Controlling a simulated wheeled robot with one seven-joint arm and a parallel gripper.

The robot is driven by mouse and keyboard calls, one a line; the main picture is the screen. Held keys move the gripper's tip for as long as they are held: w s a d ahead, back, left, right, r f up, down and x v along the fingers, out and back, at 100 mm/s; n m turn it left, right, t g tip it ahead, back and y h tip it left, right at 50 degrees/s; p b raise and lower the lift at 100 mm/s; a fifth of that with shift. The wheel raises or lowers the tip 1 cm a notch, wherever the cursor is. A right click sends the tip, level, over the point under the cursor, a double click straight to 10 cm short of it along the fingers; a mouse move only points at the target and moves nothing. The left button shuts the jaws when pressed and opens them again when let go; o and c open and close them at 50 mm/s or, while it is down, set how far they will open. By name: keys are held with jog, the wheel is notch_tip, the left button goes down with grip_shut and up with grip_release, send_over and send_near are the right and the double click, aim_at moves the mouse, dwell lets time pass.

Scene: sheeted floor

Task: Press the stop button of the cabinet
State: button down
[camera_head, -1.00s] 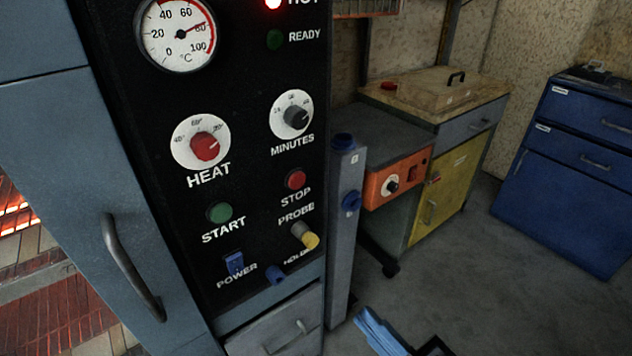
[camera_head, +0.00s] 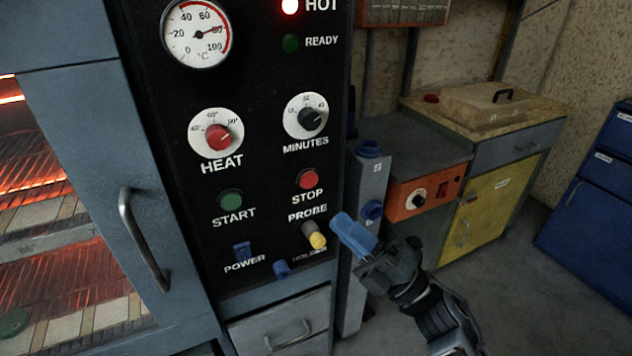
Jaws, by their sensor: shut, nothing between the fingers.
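The cabinet's black control panel (camera_head: 265,205) fills the middle of the head view. The red stop button (camera_head: 308,179) sits on it above the word STOP, right of the green start button (camera_head: 231,200). My gripper (camera_head: 340,222) is shut and empty, its blue fingers pointing up and left. In the picture it is below and right of the stop button, beside the panel's right edge and near the yellow-tipped probe (camera_head: 315,237). It appears apart from the button. Nothing hides the button.
The panel also has a heat knob (camera_head: 217,137), minutes knob (camera_head: 312,117), blue power switch (camera_head: 242,251) and blue holder plug (camera_head: 282,268). A grey post (camera_head: 371,180) with blue caps stands right of the panel. An orange box (camera_head: 428,196) is behind. The glowing cabinet door has a handle (camera_head: 143,240).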

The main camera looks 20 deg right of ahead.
dwell(0.3)
jog(key=b, duration=0.2)
send_near(309, 180)
jog(key=w+a+r, duration=0.1)
jog(key=a+r, duration=0.3)
jog(key=shift+w+b, duration=0.3)
jog(key=shift+w, duration=0.55)
jog(key=shift+w, duration=0.15)
dwell(1.1)
jog(key=shift+w, duration=0.25)
jog(key=shift+w+b, duration=0.35)
jog(key=shift+b, duration=0.1)
dwell(0.6)
jog(key=shift+s+r, duration=0.1)
jog(key=shift+s, duration=0.7)
